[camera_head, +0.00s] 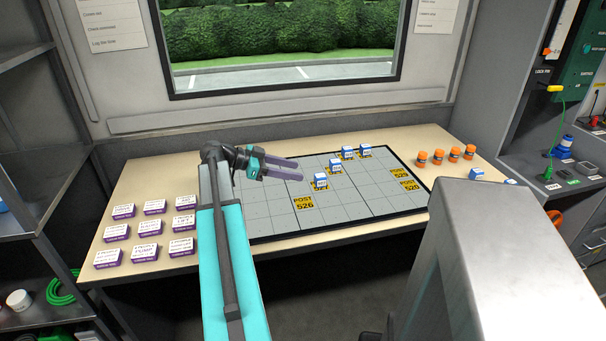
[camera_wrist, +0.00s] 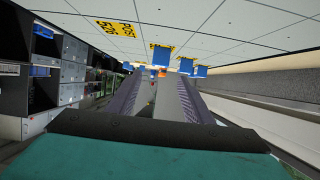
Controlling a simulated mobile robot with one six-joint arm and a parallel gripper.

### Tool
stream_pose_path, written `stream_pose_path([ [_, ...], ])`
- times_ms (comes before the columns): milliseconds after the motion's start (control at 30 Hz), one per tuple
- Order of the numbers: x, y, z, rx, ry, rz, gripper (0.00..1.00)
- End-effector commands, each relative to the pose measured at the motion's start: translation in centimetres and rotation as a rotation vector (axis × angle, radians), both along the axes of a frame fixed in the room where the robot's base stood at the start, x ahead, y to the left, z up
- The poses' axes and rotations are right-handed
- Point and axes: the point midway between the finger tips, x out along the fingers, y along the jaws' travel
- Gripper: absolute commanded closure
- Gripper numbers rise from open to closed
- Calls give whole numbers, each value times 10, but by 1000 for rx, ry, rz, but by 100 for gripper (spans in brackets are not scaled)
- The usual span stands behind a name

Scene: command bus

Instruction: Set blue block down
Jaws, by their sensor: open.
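My gripper (camera_head: 298,170) is open and reaches to the right over the left part of the grid board (camera_head: 270,208). No block shows between its fingers. The nearest blue block (camera_head: 320,181) stands on the board just right of the fingertips, apart from them.
Yellow tiles marked POST 526 (camera_head: 304,202), POST 529 (camera_head: 400,173) and POST 520 (camera_head: 410,186) are bare. Purple-edged white cards (camera_head: 148,227) lie at left. Orange cylinders (camera_head: 438,157) and further blue blocks (camera_head: 476,174) stand at right. Many board squares are free.

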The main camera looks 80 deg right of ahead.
Motion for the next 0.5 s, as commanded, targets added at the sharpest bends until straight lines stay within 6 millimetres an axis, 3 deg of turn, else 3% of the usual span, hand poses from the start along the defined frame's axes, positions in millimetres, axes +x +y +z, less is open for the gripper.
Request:
stream_pose_path([
  [200, 21, 9, 10, -1, -1, 1, 54],
  [500, 27, 13, 13, 0, 0, 0, 54],
])
